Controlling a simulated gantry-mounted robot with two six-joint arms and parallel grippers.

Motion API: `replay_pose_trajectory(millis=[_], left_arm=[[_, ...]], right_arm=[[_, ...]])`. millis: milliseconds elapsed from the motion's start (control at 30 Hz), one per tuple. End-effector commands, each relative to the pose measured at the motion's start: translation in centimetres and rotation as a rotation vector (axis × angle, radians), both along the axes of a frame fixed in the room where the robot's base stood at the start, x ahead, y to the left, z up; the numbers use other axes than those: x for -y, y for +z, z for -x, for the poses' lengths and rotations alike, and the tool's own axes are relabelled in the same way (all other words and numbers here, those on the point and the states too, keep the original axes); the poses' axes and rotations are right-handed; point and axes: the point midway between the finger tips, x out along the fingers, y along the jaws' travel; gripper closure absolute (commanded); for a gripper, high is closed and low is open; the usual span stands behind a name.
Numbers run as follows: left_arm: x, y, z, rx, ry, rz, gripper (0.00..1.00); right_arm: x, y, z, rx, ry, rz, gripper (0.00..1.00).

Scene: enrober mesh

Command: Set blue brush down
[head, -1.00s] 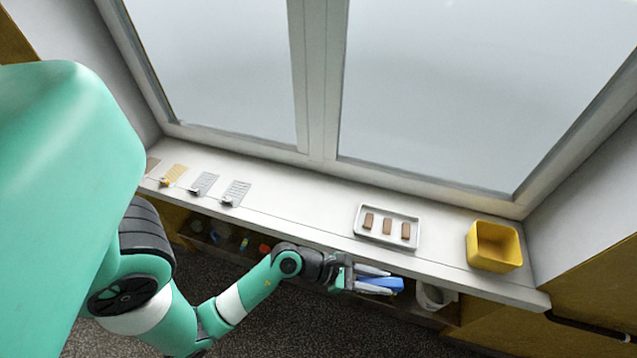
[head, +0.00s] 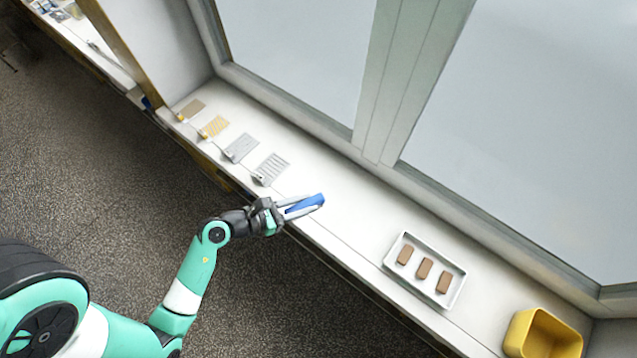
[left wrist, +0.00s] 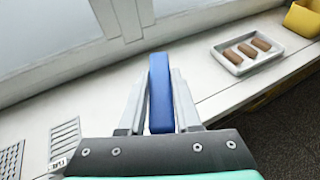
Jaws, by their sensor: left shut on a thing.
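The blue brush (head: 306,204) shows as a blue bar in the head view, held over the front part of the white sill. My left gripper (head: 298,207) is shut on it, with one finger along each side. In the left wrist view the blue brush (left wrist: 161,92) stands out between the two fingers of the left gripper (left wrist: 160,100). I cannot tell whether the brush touches the sill (head: 340,228). My right gripper is not in view.
Several flat mesh pieces, one of them a striped grey piece (head: 271,168), lie left of the brush. A white tray (head: 399,274) with three brown bars and a yellow bin (head: 517,335) stand to the right. The sill between brush and tray is clear.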

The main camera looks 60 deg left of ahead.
Motion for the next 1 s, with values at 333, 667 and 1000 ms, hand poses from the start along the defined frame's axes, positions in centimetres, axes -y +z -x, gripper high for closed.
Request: replay_pose_trajectory(millis=[333, 667, 1000], left_arm=[[-0.9, -1.3, -2.1, 0.003, 0.010, -0.001, 1.00], [-3.2, -7.2, -10.3, 0.000, 0.013, 0.002, 1.00], [-3.9, -9.5, -12.6, 0.001, 0.014, 0.000, 1.00]], right_arm=[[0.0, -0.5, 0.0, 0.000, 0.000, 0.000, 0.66], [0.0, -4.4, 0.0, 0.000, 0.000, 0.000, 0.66], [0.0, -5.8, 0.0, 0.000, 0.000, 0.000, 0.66]])
